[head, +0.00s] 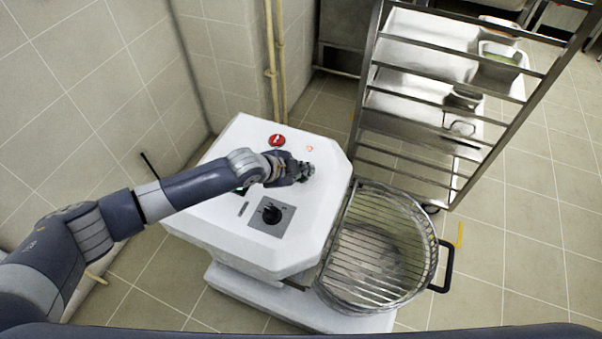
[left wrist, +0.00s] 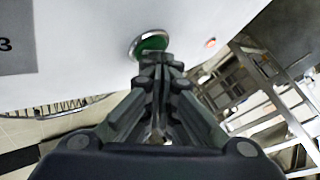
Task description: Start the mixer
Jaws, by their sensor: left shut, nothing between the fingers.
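The white mixer (head: 228,227) stands in the middle of the head view, with controls on its top panel. My left gripper (head: 306,172) is over the panel, shut and empty. In the left wrist view, a green button (left wrist: 151,44) with a metal ring lies right at the closed fingertips (left wrist: 160,62), which cover its lower part. I cannot tell whether they touch it. A red button (head: 277,140) and a small lit red mark (head: 309,148) are on the panel. A black knob (head: 271,214) sits on a grey plate. My right gripper is not in view.
A wire guard (head: 390,232) covers the mixer bowl (head: 363,258), with a black handle (head: 446,266) at its right. A metal rack (head: 437,135) with trays stands at the back right. Tiled walls close in on the left.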

